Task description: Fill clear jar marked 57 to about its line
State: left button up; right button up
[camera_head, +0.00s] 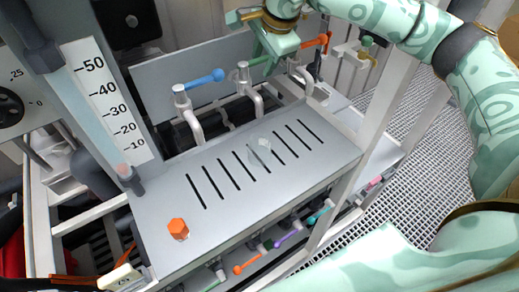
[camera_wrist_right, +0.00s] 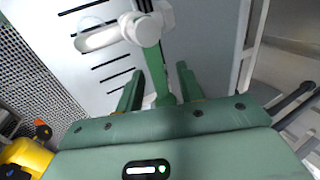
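A faint clear jar (camera_head: 260,150), hard to make out, stands on the slotted grey deck (camera_head: 310,152) below the middle tap (camera_head: 245,75). I cannot read its mark, its line or any liquid level. My right gripper (camera_head: 270,55) is at the middle tap's green handle (camera_head: 258,61). In the right wrist view, the green handle (camera_wrist_right: 162,85) lies between my two fingers (camera_wrist_right: 158,88), with gaps on both sides, so the gripper is open around it. The tap's white spout (camera_wrist_right: 100,38) shows beyond. My left gripper is out of view.
A blue-handled tap (camera_head: 205,78) stands left of the middle one and an orange-handled tap (camera_head: 318,42) right of it. A gauge scale (camera_head: 105,100) and an orange hexagonal knob (camera_head: 178,228) are at the left. Several coloured handles (camera_head: 288,235) sit below the deck's front edge.

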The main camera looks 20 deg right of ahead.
grip_shut()
jog(key=shift+s+r+m+h, duration=0.1)
jog(key=shift+s+m+h, duration=0.35)
jog(key=shift+m, duration=0.55)
jog(key=m, duration=0.1)
jog(key=s+m+h, duration=0.1)
jog(key=s+m+p, duration=0.1)
jog(key=m, duration=0.1)
jog(key=shift+a+h, duration=0.25)
jog(key=shift+w, duration=0.1)
dwell(5.8)
